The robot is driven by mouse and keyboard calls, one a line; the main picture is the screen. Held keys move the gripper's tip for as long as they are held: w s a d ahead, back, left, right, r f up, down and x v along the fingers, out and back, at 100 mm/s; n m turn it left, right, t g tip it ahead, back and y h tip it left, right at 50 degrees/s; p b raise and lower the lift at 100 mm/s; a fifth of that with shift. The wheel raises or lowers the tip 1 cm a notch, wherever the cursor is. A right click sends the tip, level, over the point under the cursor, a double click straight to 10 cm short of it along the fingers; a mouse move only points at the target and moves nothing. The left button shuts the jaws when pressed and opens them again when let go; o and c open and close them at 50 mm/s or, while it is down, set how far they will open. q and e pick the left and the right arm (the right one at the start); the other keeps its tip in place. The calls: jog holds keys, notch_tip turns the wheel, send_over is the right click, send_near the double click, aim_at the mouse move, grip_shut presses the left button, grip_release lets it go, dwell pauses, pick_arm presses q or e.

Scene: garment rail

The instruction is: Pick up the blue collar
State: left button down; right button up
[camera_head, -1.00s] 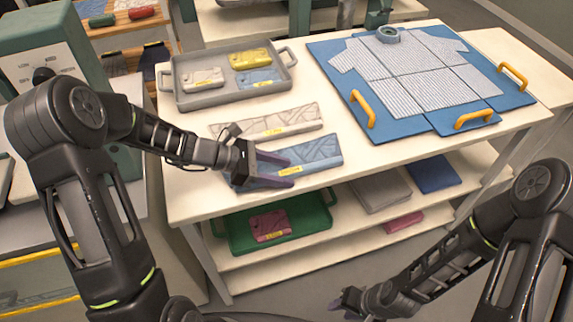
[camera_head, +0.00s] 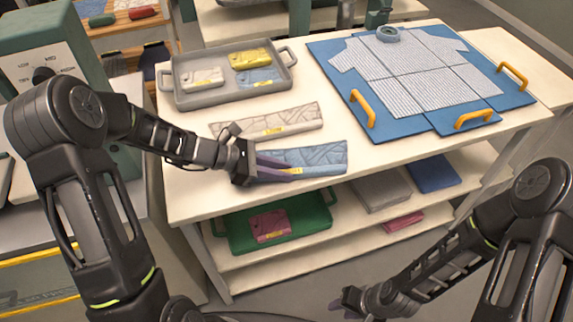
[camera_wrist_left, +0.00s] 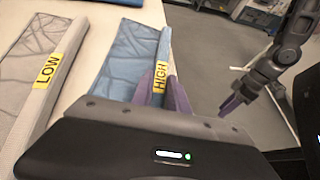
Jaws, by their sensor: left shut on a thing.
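The blue collar (camera_head: 315,157) is a long flat quilted piece near the table's front edge, with a yellow label reading HIGH in the left wrist view (camera_wrist_left: 125,58). My left gripper (camera_head: 294,173) is shut on its front edge, by the label; the fingers hide part of its left end. I cannot tell whether the collar is clear of the table. My right gripper (camera_head: 346,301) is low at the front, away from the table; its opening is unclear.
A pale collar (camera_head: 268,122) labelled LOW (camera_wrist_left: 45,72) lies just behind. A grey tray (camera_head: 184,99) with small packets stands at the back left. A blue board (camera_head: 330,55) with yellow handles and a striped shirt lies right. A lower shelf holds a green tray (camera_head: 323,215).

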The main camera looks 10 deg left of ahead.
pick_arm(q)
jog(key=shift+r, duration=0.1)
dwell(0.4)
jog(key=shift+r, duration=0.4)
jog(key=shift+w+a+r+b, duration=0.15)
jog(key=shift+r+b, duration=0.35)
jog(key=shift+r, duration=0.75)
jog(key=w+a+b, duration=0.1)
jog(key=w+a, duration=0.2)
jog(key=w, duration=0.2)
jog(key=w+a+b, duration=0.1)
jog(key=w+a, duration=0.2)
jog(key=w, duration=0.2)
jog(key=w+a+b, duration=0.1)
jog(key=w+a, duration=0.2)
jog(key=w, duration=0.2)
jog(key=shift+a+b, duration=0.15)
jog(key=shift+b, duration=0.2)
jog(key=shift+r, duration=0.1)
